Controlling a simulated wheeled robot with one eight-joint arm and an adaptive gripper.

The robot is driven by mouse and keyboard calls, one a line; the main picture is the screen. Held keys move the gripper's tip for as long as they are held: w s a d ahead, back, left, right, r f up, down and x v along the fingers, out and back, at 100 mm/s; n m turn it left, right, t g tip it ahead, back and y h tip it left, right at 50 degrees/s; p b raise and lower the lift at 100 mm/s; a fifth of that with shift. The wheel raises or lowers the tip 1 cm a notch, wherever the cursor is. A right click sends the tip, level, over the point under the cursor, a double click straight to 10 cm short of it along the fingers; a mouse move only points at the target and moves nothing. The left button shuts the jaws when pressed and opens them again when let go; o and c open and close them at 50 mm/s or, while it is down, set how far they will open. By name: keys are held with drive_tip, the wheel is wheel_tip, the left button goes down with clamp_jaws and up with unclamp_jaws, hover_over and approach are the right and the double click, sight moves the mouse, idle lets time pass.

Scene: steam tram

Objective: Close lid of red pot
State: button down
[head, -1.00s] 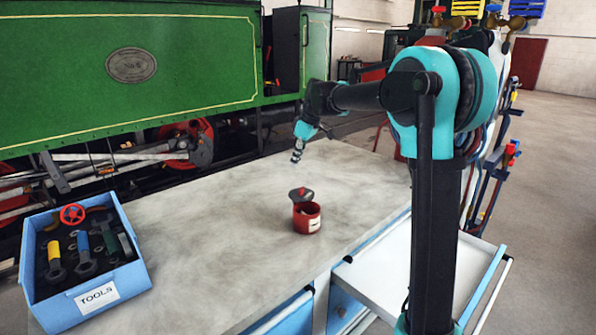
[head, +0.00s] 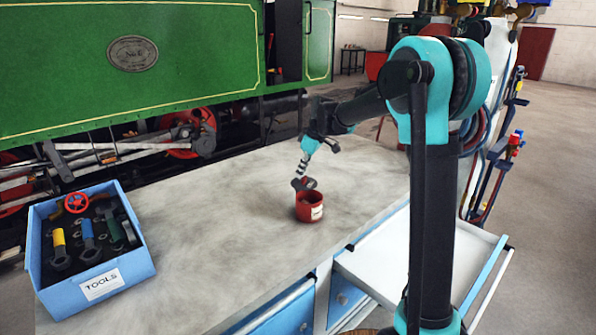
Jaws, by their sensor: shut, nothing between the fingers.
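The red pot (head: 309,209) stands upright on the workbench, with a pale label on its side. Its dark lid (head: 305,184) is raised at the back of the rim, so the pot's mouth is open towards me. My gripper (head: 300,178) is shut and points down at the lid from above and behind the pot. It overlaps the lid in the picture; I cannot tell whether they touch. The fingertips are small and partly merge with the dark lid.
The grey workbench top (head: 215,225) is clear around the pot. A blue tool box (head: 130,277) full of tools stands at the left. An open drawer (head: 400,265) juts out at the front right. A green locomotive (head: 150,60) stands behind the bench.

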sight(312, 184)
drive_tip(key=shift+s+d+m, duration=0.1)
drive_tip(key=shift+d+m, duration=0.25)
drive_tip(key=shift+m, duration=0.45)
drive_tip(key=m, duration=0.1)
drive_tip(key=d+m+t+h, duration=0.1)
drive_tip(key=m, duration=0.1)
drive_tip(key=shift+s+d+m, duration=0.3)
drive_tip(key=shift+s, duration=0.1)
drive_tip(key=m, duration=0.1)
drive_tip(key=d+m+t, duration=0.1)
drive_tip(key=shift+s+m+h, duration=0.4)
drive_tip(key=m, duration=0.1)
drive_tip(key=s+d+m+h, duration=0.1)
drive_tip(key=m, duration=0.1)
drive_tip(key=shift+s, duration=0.25)
drive_tip(key=s+m+h, duration=0.1)
drive_tip(key=m, duration=0.2)
drive_tip(key=s+m+h, duration=0.1)
drive_tip(key=s+m, duration=0.1)
drive_tip(key=m, duration=0.1)
drive_tip(key=s+m, duration=0.1)
drive_tip(key=m, duration=0.2)
drive_tip(key=shift+s+m+h, duration=0.3)
drive_tip(key=shift+h, duration=0.1)
drive_tip(key=shift+s, duration=0.15)
